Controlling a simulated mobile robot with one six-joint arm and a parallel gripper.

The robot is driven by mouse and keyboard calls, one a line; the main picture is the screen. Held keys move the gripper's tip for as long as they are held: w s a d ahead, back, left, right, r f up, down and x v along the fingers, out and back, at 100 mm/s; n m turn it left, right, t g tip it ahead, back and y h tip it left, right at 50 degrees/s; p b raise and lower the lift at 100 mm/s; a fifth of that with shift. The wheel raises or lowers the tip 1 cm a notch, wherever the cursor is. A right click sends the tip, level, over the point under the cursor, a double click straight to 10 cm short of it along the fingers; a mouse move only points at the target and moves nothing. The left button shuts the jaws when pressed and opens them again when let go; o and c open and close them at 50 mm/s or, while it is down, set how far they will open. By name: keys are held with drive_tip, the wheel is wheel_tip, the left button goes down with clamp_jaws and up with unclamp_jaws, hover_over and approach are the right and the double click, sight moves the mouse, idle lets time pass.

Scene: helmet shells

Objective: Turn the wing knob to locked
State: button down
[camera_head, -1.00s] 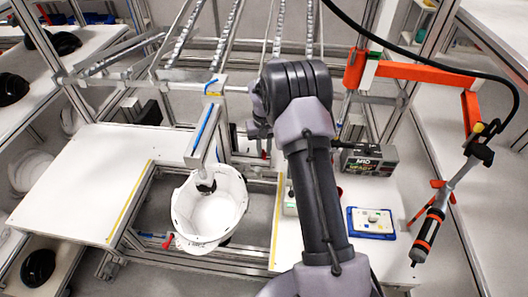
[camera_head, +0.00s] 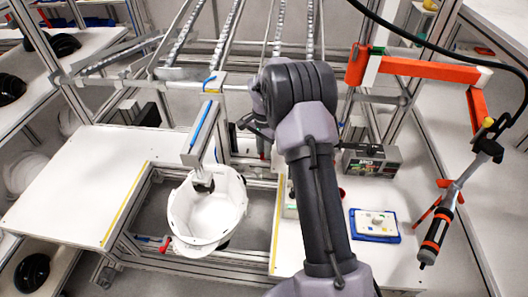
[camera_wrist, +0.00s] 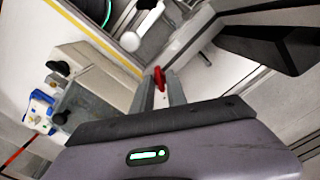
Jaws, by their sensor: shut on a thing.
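A red wing knob (camera_wrist: 159,78) shows in the wrist view between the two grey fingertips of my gripper (camera_wrist: 159,88). The fingers are shut on it. The knob's base and the marking of its position cannot be made out. In the head view my arm covers the gripper and the spot where it works. A small red part (camera_head: 341,192) shows just right of my arm there; I cannot tell whether it is the same knob. A white helmet shell (camera_head: 206,208) sits open side up under a grey bracket, left of my arm.
A blue tray (camera_head: 374,237) with a pale part lies on the right table. A grey box-shaped device (camera_head: 371,160) stands behind it. A black and orange tool (camera_head: 436,235) hangs from an orange arm at the right. The left white table (camera_head: 80,185) is mostly clear.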

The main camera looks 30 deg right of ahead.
drive_tip(key=shift+m, duration=1)
drive_tip(key=shift+b, duration=0.3)
drive_tip(key=c, duration=1.3)
unclamp_jaws()
wheel_tip(320, 180, up, 18)
drive_tip(key=p, duration=0.4)
drive_tip(key=shift+f+p, duration=0.25)
drive_tip(key=shift+p, duration=0.05)
